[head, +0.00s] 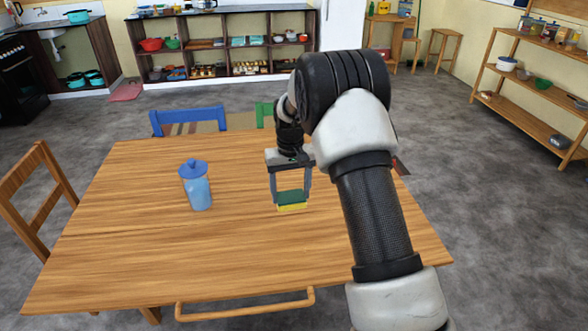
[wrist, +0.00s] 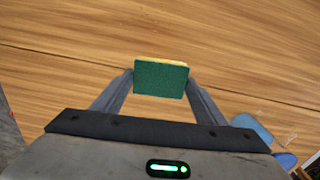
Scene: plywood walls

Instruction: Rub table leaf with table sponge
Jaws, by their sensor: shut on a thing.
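The table sponge (head: 291,200), green on one face and yellow on the other, is between the fingers of my gripper (head: 291,190). In the wrist view the sponge (wrist: 161,79) shows its green face, with a thin yellow strip along its far edge. My gripper (wrist: 160,82) is shut on it from both sides. The sponge is over the wooden table leaf (head: 150,240), low at its surface; I cannot tell whether it touches. In the wrist view a seam crosses the wood top (wrist: 60,40). My arm hides the right part of the table.
A blue lidded jug (head: 196,187) stands on the table left of the sponge, and its blue body (wrist: 253,128) shows at the wrist view's lower right. A wooden chair (head: 42,195) is at the left, a blue chair (head: 188,120) behind. The table's front left is clear.

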